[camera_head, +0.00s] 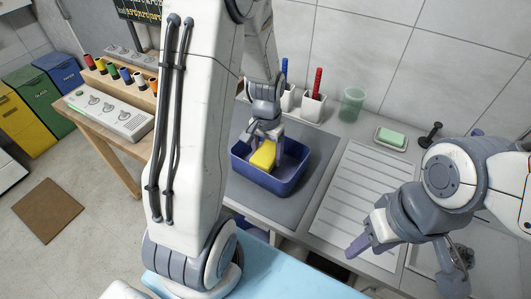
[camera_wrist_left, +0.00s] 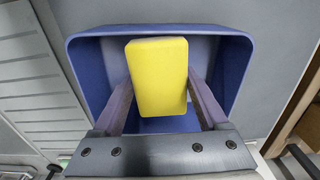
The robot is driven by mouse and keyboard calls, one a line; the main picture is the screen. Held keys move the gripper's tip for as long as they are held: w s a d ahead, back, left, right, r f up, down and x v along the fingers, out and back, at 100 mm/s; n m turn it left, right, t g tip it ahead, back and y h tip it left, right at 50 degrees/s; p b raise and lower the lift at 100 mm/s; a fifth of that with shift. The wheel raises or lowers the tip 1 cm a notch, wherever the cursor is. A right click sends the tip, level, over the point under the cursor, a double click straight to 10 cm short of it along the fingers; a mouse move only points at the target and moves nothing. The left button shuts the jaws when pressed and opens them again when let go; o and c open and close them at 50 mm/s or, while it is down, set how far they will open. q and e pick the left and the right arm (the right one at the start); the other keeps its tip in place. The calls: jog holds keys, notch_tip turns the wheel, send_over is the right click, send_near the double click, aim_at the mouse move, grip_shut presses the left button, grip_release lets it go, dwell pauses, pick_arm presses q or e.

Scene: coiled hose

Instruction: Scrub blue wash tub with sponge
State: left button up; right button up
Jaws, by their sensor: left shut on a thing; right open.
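The blue wash tub (camera_head: 287,188) stands on the grey mat on the counter, left of the ribbed drainboard. A yellow sponge (camera_head: 263,156) is held by my left gripper (camera_head: 267,138) inside or just above the tub; the exact height is hard to tell. In the left wrist view the sponge (camera_wrist_left: 158,76) sits between the two fingers, with the tub (camera_wrist_left: 85,70) around and behind it. My left gripper (camera_wrist_left: 160,105) is shut on the sponge there. My right gripper (camera_head: 358,246) is open and empty over the front of the drainboard, apart from the tub.
A green soap bar on a dish (camera_head: 391,138) and a green cup (camera_head: 351,104) stand at the back. White holders (camera_head: 312,106) with red and blue handled brushes are behind the tub. A wooden table (camera_head: 125,150) with spools stands left. The drainboard (camera_head: 360,195) is mostly clear.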

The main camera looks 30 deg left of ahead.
pick_arm(q)
jog(key=shift+r+p, duration=0.9)
jog(key=shift+r, duration=0.4)
